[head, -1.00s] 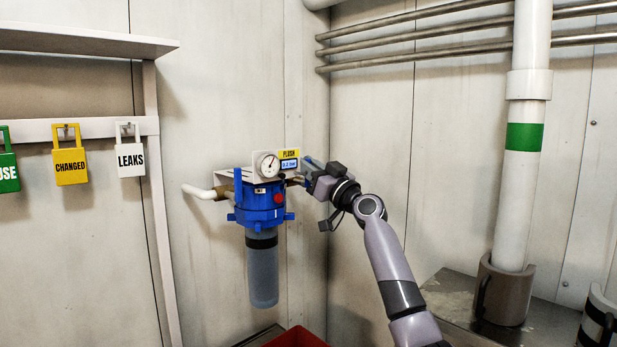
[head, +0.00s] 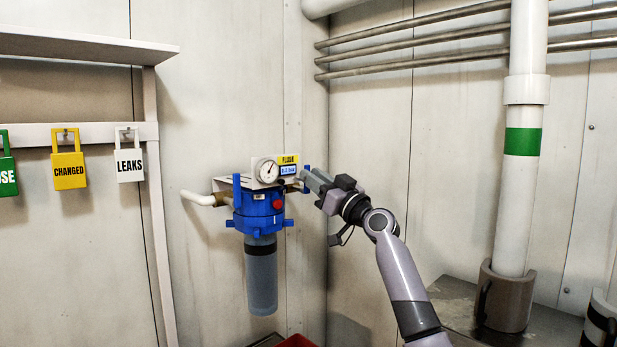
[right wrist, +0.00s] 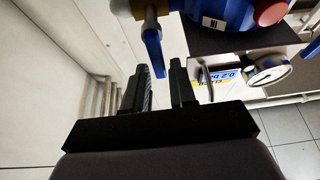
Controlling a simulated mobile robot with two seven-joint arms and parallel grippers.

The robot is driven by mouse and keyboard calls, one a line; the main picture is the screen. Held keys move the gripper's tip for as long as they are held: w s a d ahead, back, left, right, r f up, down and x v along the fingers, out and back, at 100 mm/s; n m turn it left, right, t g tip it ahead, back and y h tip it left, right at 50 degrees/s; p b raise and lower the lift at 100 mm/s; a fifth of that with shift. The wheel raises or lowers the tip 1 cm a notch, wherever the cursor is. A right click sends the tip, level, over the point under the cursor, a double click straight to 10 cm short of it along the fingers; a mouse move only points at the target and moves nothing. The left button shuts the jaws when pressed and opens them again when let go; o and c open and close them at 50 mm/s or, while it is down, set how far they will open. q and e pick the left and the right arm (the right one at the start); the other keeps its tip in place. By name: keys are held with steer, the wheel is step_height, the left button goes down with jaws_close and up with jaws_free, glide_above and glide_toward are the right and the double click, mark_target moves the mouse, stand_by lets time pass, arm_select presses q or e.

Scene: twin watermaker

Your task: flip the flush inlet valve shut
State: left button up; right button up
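The blue filter housing (head: 260,210) hangs on the wall bracket, its grey bowl below. The flush inlet valve's blue lever (head: 306,171) is at its right, beside the yellow FLUSH label (head: 288,160), partly hidden by my right gripper (head: 309,179). In the right wrist view the blue lever (right wrist: 154,52) hangs from a brass valve body (right wrist: 150,28), its end at the gap between the fingers of my right gripper (right wrist: 159,68). The fingers are apart. I cannot tell whether one touches the lever. My left gripper is not in view.
A pressure gauge (head: 266,170) and another blue lever (head: 237,190) are close by on the unit. A white pipe (head: 198,198) runs left. Padlock tags (head: 69,168) hang from the shelf rail at left. A red container (head: 296,341) is below.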

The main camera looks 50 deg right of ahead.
steer(key=shift+b+v, duration=0.45)
steer(key=shift+v, duration=1.65)
steer(key=shift+f, duration=0.15)
